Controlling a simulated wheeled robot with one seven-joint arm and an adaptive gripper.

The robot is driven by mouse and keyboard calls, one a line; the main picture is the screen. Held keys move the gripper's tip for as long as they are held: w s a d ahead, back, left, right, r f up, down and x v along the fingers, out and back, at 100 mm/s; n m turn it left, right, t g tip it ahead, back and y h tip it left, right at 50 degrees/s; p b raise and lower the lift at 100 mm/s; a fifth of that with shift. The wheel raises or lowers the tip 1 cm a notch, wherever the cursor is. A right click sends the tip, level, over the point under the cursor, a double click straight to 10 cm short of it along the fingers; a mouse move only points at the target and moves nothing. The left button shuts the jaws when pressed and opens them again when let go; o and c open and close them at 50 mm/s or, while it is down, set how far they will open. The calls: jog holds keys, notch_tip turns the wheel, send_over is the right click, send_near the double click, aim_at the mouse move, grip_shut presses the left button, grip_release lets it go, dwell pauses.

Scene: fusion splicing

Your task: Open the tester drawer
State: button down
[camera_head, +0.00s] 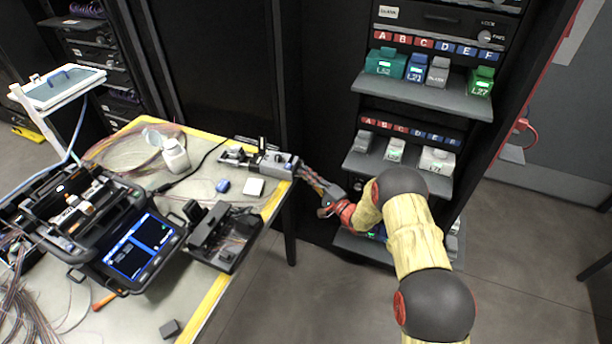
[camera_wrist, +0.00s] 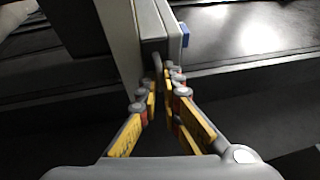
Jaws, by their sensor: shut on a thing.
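The tester (camera_head: 278,162), a small grey device, sits at the right edge of the table, and its grey end faces my gripper. My gripper (camera_head: 303,172) reaches to that end from the right, past the table edge. In the wrist view, my gripper (camera_wrist: 162,82) has its fingertips closed around a thin grey handle (camera_wrist: 158,62) on the front of a grey block (camera_wrist: 153,22). I cannot tell how far the drawer stands out. The fingertips hide part of the handle.
A splicer with a lit screen (camera_head: 142,246), a white bottle (camera_head: 175,155) and a white block (camera_head: 254,187) are on the table (camera_head: 205,180). A rack shelf (camera_head: 425,92) with coloured modules stands right of my gripper. Open floor (camera_head: 290,300) lies in front.

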jog(key=shift+f, duration=0.1)
dwell(0.6)
jog(key=s+d, duration=0.1)
jog(key=d, duration=0.6)
jog(key=shift+s+p, duration=0.4)
jog(key=shift+p, duration=0.05)
jog(key=c, duration=2.3)
grip_release()
jog(key=v, duration=1.2)
